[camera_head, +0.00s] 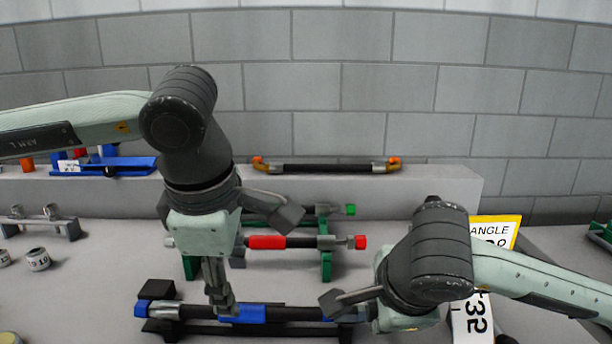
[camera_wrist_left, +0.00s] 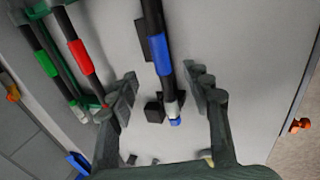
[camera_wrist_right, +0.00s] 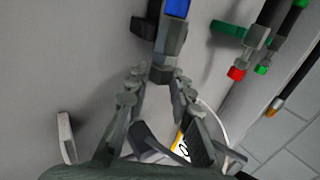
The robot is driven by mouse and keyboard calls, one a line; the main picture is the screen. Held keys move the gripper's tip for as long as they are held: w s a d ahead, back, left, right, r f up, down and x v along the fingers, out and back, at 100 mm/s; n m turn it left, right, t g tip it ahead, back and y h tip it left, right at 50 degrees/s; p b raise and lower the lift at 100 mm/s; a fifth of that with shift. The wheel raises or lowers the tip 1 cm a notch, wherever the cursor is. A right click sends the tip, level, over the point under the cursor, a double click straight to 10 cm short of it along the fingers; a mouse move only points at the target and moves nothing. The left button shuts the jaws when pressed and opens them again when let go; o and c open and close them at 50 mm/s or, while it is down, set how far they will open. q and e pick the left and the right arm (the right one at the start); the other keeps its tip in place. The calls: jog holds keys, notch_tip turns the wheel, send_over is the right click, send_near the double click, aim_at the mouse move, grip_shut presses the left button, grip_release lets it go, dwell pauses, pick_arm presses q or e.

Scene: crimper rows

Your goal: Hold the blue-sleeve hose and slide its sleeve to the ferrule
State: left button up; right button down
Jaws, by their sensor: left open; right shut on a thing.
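The blue-sleeve hose is a black hose (camera_head: 290,314) lying left to right at the front in the head view. Its blue sleeve (camera_head: 243,314) is just right of my left gripper (camera_head: 222,304). In the left wrist view, the sleeve (camera_wrist_left: 159,55) has bare black hose between it and the silver ferrule (camera_wrist_left: 171,108) near the blue end. My left gripper (camera_wrist_left: 163,82) is open, one finger on each side of the hose line; its exact height is unclear. My right gripper (camera_wrist_right: 160,82) is shut on the hose near its right end, partly hiding it.
Behind are a red-sleeve hose (camera_head: 265,242) and a green-ended hose (camera_head: 350,209) on green stands. An orange-ended hose (camera_head: 325,167) lies on the raised ledge (camera_head: 440,178). A yellow-and-white sign (camera_head: 497,229) stands behind my right arm. Small silver fittings (camera_head: 38,259) are at left.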

aim_at(202, 309)
pick_arm(q)
jog(key=x, duration=0.8)
jog(key=shift+f, duration=0.1)
grip_shut()
jog(key=shift+w+a, duration=0.1)
jog(key=shift+a, duration=2.9)
grip_release()
jog(key=v, duration=1.2)
